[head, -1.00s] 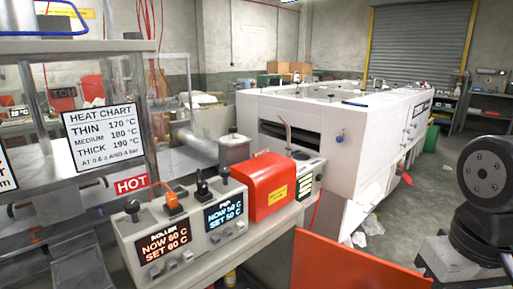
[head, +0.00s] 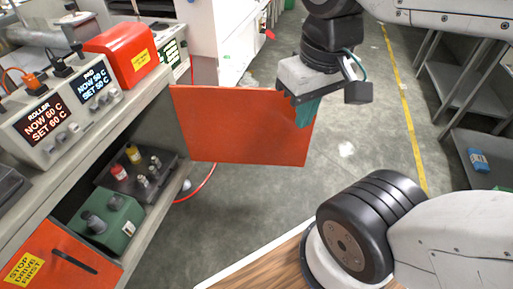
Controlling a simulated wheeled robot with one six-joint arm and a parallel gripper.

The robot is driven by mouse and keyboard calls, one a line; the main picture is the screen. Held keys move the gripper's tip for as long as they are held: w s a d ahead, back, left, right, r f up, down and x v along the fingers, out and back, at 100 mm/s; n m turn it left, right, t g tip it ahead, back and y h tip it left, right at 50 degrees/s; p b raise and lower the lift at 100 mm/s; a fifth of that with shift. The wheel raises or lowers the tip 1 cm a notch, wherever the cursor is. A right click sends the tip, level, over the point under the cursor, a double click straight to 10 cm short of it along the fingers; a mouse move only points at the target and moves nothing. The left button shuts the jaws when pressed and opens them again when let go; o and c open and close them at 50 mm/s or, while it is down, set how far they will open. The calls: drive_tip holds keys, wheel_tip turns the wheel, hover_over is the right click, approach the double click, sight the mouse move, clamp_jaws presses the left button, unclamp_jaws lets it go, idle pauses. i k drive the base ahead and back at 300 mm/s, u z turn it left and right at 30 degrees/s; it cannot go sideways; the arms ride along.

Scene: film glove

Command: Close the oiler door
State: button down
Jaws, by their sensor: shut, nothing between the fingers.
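The oiler door is the flat orange panel (head: 240,125). It stands open, swung out from the bench front into the aisle, with its left edge at the bench. The open compartment (head: 88,185) under the bench shows a green box and a tray. My gripper (head: 305,113) points down at the door's right, free end. Its teal fingers are together and empty, and they overlap the door's edge in the picture. I cannot tell whether they touch it.
A second orange panel (head: 62,258) with a yellow "STOP DRIVE FIRST" label is at the lower left. A control box (head: 60,115) and a red-orange box (head: 122,55) stand on the bench. A red hose (head: 205,185) hangs below the door. Grey floor (head: 235,225) is clear below the door.

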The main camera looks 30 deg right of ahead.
sight(243, 125)
drive_tip(key=k, duration=0.35)
drive_tip(key=z, duration=1.45)
drive_tip(key=i, duration=4.8)
drive_tip(key=u, duration=4.4)
